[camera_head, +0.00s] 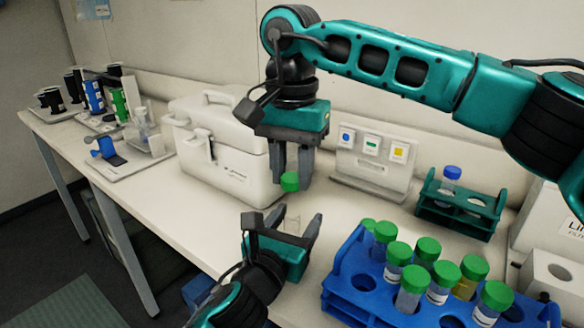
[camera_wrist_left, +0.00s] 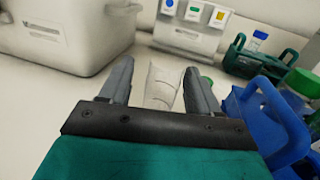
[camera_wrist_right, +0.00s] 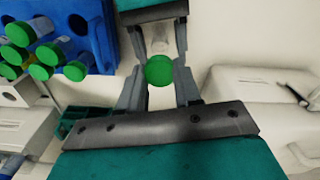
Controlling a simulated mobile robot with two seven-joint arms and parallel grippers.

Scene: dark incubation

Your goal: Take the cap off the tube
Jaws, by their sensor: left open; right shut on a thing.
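My right gripper (camera_head: 291,176) points down and is shut on a green cap (camera_head: 290,182), which also shows between its fingers in the right wrist view (camera_wrist_right: 159,70). Below it, my left gripper (camera_head: 284,222) is open, its fingers on either side of a clear, faint tube (camera_wrist_left: 162,84). The tube looks empty and capless, and a gap shows between it and the green cap in the head view. What supports the tube's lower end is hard to make out.
A blue rack (camera_head: 345,283) with several green-capped tubes stands at the front right. Behind it is a dark green rack (camera_head: 456,219) with a blue-capped tube (camera_head: 450,178). A white cooler box (camera_head: 225,160) stands left of my grippers, and a panel (camera_head: 372,160) stands behind.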

